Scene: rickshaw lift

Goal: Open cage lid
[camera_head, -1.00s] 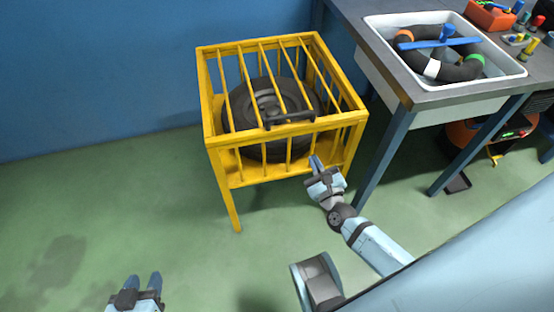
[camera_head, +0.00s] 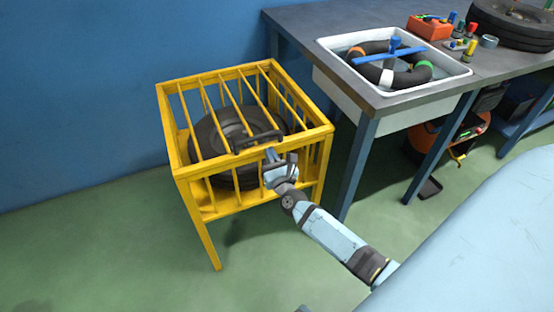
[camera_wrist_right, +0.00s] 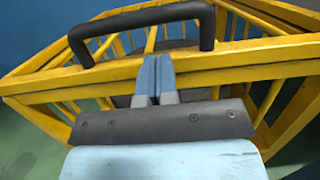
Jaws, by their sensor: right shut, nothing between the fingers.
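The yellow barred cage (camera_head: 200,222) stands on the green floor against the blue wall. Its lid (camera_head: 215,77) of yellow bars lies closed on top. A black handle (camera_head: 258,140) is fixed at the lid's front edge; it also shows in the right wrist view (camera_wrist_right: 140,17) as a dark bar above the fingers. A black tyre (camera_head: 205,135) lies inside the cage. My right gripper (camera_head: 272,156) is shut and empty at the cage's front, just below the handle. In the right wrist view its blue fingertips (camera_wrist_right: 155,75) are together before the front rail, under the handle. My left gripper is out of view.
A grey workbench (camera_head: 300,25) stands right of the cage, with a white basin (camera_head: 345,82) holding a dark inner tube (camera_head: 385,70). An orange toolbox (camera_head: 430,27) and a tyre (camera_head: 515,22) are further right. The floor left of the cage is clear.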

